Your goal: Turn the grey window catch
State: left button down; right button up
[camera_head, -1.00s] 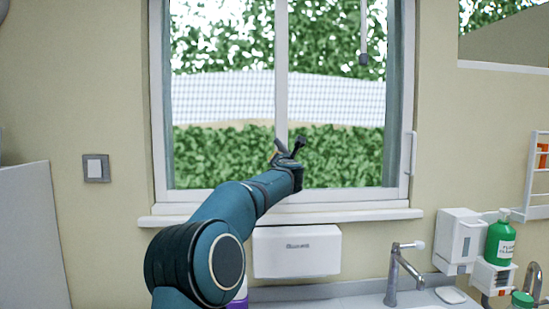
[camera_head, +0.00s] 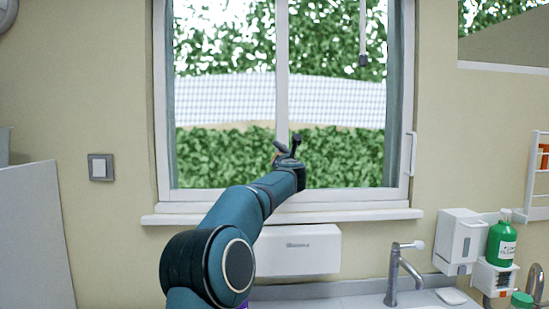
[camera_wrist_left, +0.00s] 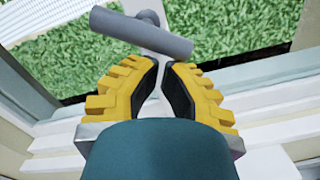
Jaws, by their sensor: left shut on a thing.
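The grey window catch (camera_wrist_left: 140,32) shows in the left wrist view as a thick bar on a stem, in front of the window. The bar slopes slightly down to the right. My left gripper (camera_wrist_left: 163,66) has yellow ribbed fingers with dark pads, shut on the catch at its stem side, just below the bar. In the head view my left gripper (camera_head: 287,152) is up against the window's middle upright, and I cannot clearly make out the catch there. My right gripper is in neither view.
The window sill (camera_head: 350,215) runs below the gripper. A white box (camera_head: 298,252) hangs under it. A tap (camera_head: 392,275), a white dispenser (camera_head: 459,238) and a green bottle (camera_head: 501,243) stand to the right. A white handle (camera_head: 411,154) is on the right window frame.

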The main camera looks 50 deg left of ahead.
pick_arm(q)
jog(key=shift+w+d+n, duration=0.15)
jog(key=shift+w+n, duration=0.05)
jog(key=shift+n, duration=0.7)
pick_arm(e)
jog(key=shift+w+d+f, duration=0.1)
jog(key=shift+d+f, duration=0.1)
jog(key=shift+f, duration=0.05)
pick_arm(q)
jog(key=shift+w+d+r+n+b, duration=0.1)
jog(key=shift+w+d+n+b, duration=0.1)
jog(key=shift+n, duration=0.45)
jog(key=shift+w+d+r+n+b, duration=0.1)
jog(key=shift+w+n+b, duration=0.1)
jog(key=shift+n, duration=0.45)
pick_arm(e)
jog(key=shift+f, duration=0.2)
pick_arm(q)
jog(key=shift+f, duration=0.1)
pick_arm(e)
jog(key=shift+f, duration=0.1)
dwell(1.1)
